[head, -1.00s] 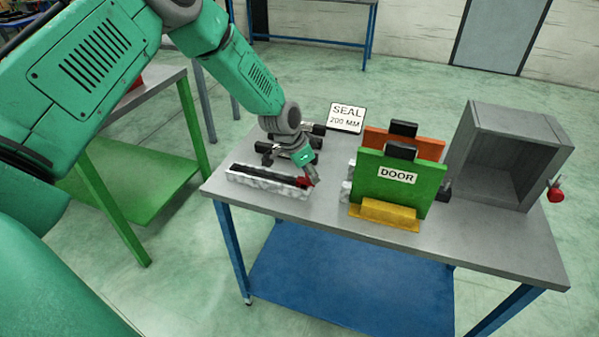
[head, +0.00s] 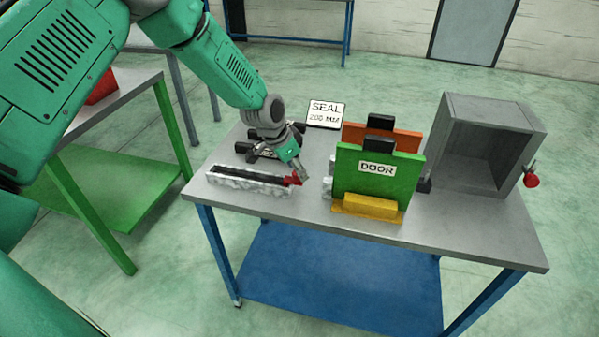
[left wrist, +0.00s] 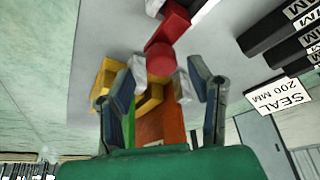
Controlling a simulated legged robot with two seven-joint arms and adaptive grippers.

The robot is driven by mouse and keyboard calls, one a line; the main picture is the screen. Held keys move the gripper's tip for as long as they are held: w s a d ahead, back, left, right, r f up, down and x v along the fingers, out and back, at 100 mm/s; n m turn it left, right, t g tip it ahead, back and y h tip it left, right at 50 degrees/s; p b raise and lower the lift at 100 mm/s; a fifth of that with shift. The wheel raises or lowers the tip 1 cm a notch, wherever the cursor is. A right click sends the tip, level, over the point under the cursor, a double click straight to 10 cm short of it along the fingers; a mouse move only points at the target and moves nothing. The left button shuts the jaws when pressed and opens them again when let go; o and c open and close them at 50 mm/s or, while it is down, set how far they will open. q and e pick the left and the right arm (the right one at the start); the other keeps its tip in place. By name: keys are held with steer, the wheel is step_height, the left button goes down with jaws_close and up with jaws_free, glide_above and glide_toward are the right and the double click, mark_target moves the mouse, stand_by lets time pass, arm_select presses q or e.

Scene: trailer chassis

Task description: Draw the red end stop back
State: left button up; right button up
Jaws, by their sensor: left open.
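The red end stop (head: 293,179) is at the right end of a long white-sided tray (head: 240,184) with a dark channel. In the left wrist view it shows as a red block (left wrist: 173,25) with a round red knob (left wrist: 160,59) facing me. My left gripper (head: 303,174) is low over the table, just right of the end stop. Its two fingers in the left wrist view (left wrist: 162,77) are spread, one on each side of the knob's near end. I cannot tell whether they touch it. My right gripper is not in view.
A green DOOR panel (head: 350,182) stands right of the tray in a yellow holder (head: 366,207), with an orange panel (head: 408,138) behind. A grey open box (head: 500,120) is farther right. Dark strips (head: 248,147) and a SEAL sign (head: 325,115) lie behind the tray.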

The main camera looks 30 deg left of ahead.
arm_select(q)
steer(key=v, duration=0.9)
steer(key=shift+a+r, duration=0.25)
steer(key=shift+r, duration=0.1)
steer(key=shift+s, duration=0.1)
